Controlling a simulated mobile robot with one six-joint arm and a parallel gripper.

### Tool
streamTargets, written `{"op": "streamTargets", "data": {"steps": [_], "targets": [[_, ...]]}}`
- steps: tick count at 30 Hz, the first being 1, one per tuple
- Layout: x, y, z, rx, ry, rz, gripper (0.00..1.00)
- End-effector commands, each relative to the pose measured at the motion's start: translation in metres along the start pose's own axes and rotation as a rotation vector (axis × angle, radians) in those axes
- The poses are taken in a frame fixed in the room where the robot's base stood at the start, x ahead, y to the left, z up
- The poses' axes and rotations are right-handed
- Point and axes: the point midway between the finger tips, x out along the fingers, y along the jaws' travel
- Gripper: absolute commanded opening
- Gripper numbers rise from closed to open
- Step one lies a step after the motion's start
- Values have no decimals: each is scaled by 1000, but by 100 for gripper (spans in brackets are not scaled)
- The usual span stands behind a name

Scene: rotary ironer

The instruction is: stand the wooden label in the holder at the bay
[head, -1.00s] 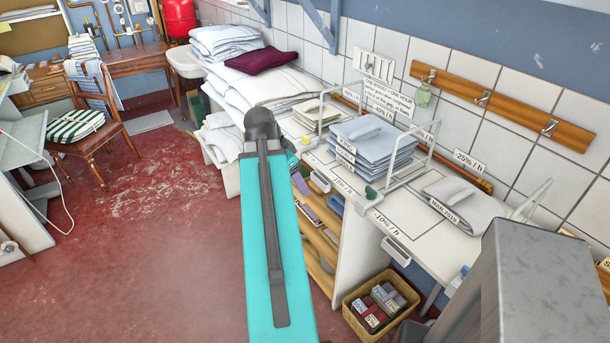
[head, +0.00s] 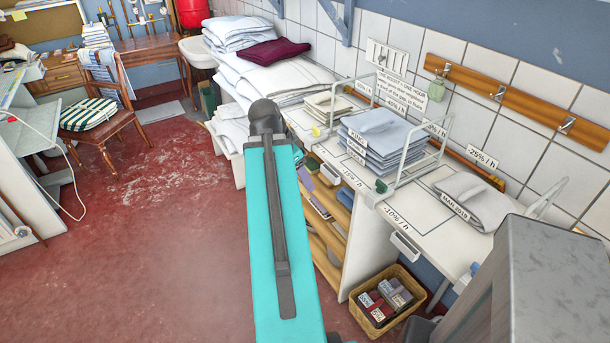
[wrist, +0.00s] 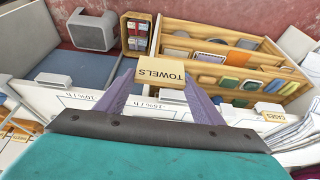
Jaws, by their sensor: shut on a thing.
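The wooden label (wrist: 160,74) is a pale block that reads "TOWELS", upside down in the wrist view. My gripper (wrist: 160,90) has its two purple fingers shut on it, above the front edge of the white worktop (wrist: 100,102). A white holder (wrist: 54,80) sits on that edge to the left, with no label seen in it. It also shows in the head view (head: 405,246), below the "-10% / h" mark. Another label, "CASES" (wrist: 270,111), stands at the edge to the right. Any holder directly beneath the held label is hidden. In the head view my arm hides the gripper.
Folded blue-grey linen (head: 380,140) is stacked between wire dividers (head: 415,160) on the worktop. A grey folded piece (head: 472,200) lies to its right. Wooden shelves (head: 325,235) and a basket (head: 388,300) are below. Red floor (head: 150,240) is clear at left.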

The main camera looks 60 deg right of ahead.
Motion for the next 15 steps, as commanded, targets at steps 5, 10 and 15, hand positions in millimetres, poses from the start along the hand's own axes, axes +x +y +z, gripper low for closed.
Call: {"op": "streamTargets", "data": {"steps": [5,10,15], "targets": [[-6,-10,11,-45,0,-20,40],[-19,-31,36,-151,1,-63,40],[-40,-58,74,-303,0,-128,40]]}}
